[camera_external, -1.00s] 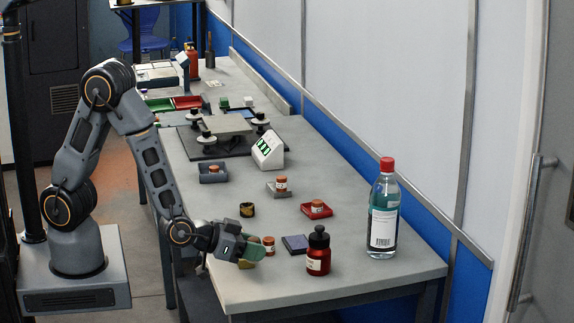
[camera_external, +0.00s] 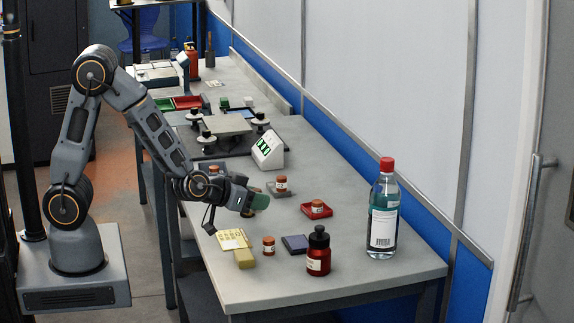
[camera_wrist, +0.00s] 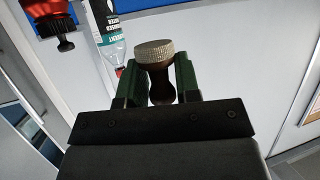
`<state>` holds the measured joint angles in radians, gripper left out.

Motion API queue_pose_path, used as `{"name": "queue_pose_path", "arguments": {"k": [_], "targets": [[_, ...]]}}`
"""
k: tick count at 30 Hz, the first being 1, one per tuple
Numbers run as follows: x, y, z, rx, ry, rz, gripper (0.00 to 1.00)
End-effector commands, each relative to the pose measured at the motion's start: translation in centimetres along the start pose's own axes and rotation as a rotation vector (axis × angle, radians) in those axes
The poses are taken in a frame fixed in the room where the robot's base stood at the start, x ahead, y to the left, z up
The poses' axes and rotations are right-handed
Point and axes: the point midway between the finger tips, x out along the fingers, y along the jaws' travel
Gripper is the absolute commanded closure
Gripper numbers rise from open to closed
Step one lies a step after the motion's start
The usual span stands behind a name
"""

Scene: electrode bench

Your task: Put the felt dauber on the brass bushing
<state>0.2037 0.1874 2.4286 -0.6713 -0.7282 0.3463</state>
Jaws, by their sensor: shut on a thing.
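My gripper (camera_external: 256,201) is raised above the near-left part of the bench. In the wrist view my gripper (camera_wrist: 157,68) has its two green fingers closed on the felt dauber (camera_wrist: 161,84). It has a dark brown waisted handle and a wide pale grey speckled head pointing away from the wrist. In the external view the fingers hide the dauber. The brass bushing (camera_external: 247,213), a small dark-gold ring, is almost wholly hidden behind my gripper in the external view. I cannot tell the gap between dauber and bushing. The bushing does not show in the wrist view.
A red bottle (camera_external: 318,252) and a tall clear bottle (camera_external: 383,215) stand to the right. A red tray (camera_external: 328,213) holds another jar.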

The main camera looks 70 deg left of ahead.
Motion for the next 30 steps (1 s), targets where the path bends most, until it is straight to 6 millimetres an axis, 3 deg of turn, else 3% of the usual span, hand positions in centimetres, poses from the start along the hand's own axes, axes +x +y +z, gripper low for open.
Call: {"name": "queue_pose_path", "arguments": {"k": [3, 7, 11, 15, 21, 25, 30], "targets": [[0.4, -1.4, -0.3, -0.014, 0.002, -0.03, 0.92], [0.3, -1.3, -0.2, -0.013, 0.002, -0.027, 0.92], [-0.5, 1.7, 0.4, 0.016, -0.003, 0.036, 0.92], [-2.3, 5.9, 1.8, 0.061, -0.013, 0.129, 0.93], [-5.0, 10.4, 3.6, 0.104, -0.015, 0.227, 0.93], [-6.0, 11.6, 4.4, 0.116, -0.012, 0.256, 0.93], [-6.1, 11.3, 4.3, 0.099, 0.002, 0.242, 0.93]]}}
